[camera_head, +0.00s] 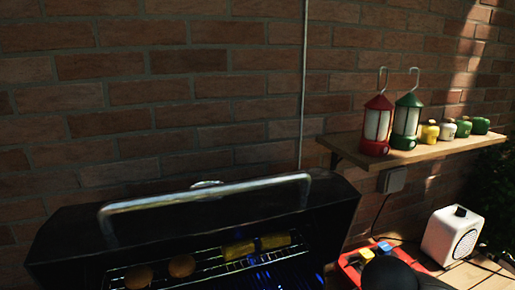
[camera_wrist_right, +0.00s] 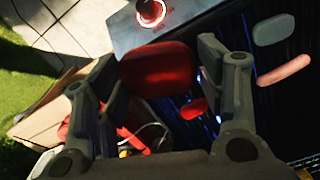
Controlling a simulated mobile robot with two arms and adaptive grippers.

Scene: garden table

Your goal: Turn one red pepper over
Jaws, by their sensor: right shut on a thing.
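In the right wrist view, my right gripper (camera_wrist_right: 160,85) is shut on a red, smooth, rounded piece (camera_wrist_right: 158,67), which looks like a red pepper. It is held between the two fingers, in front of the grill's edge. A smaller red piece (camera_wrist_right: 193,108), perhaps another red pepper, lies on the dark grill behind the right finger, partly hidden. The head view shows neither red piece clearly. My left gripper is in neither view.
The black grill (camera_head: 200,225) has its lid raised; round brown patties (camera_head: 180,265) and yellow pieces (camera_head: 238,249) lie on its rack. A sausage (camera_wrist_right: 285,70) and a grey-green piece (camera_wrist_right: 273,30) show in the wrist view. A white box (camera_head: 452,236) stands right.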

